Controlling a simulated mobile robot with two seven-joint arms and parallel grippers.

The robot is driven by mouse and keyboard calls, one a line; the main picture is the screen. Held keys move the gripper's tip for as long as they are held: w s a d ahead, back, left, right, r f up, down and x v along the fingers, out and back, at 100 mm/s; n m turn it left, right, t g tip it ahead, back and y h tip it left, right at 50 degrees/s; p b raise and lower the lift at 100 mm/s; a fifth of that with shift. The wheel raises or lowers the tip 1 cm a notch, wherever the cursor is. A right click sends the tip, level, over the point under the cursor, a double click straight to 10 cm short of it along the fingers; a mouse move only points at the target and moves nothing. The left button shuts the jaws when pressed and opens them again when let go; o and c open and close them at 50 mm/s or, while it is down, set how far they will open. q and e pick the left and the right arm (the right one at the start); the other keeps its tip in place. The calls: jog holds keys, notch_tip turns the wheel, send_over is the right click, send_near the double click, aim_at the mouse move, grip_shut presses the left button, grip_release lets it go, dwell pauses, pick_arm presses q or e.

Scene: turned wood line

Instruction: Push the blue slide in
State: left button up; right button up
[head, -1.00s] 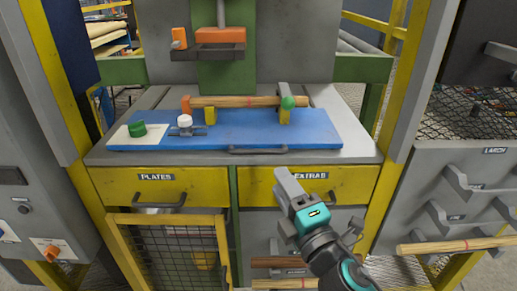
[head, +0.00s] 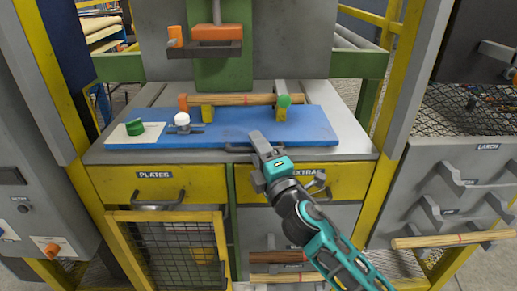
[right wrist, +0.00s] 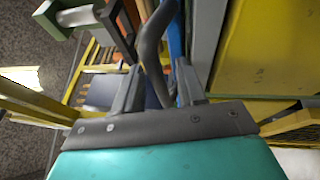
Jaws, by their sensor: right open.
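The blue slide (head: 220,136) lies flat on the grey bench top, with a dark bar handle (head: 238,149) along its front edge. My right gripper (head: 257,141) is at the front edge of the slide, just right of the handle's visible part, and hides the rest of it. In the right wrist view the open fingers (right wrist: 158,88) point toward the slide's blue edge (right wrist: 175,35). The dark curved handle (right wrist: 152,45) shows between and beyond them; I cannot tell whether it touches a finger. My left gripper is not in view.
A press head (head: 215,34) stands above and behind. Yellow drawers (head: 155,184) with handles are below the bench.

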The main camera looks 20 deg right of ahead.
jog(key=shift+c, duration=0.2)
grip_shut()
dwell(0.3)
jog(key=w, duration=0.2)
jog(key=w+d, duration=0.1)
jog(key=w, duration=0.1)
jog(key=shift+d, duration=0.1)
jog(key=shift+o, duration=0.2)
grip_release()
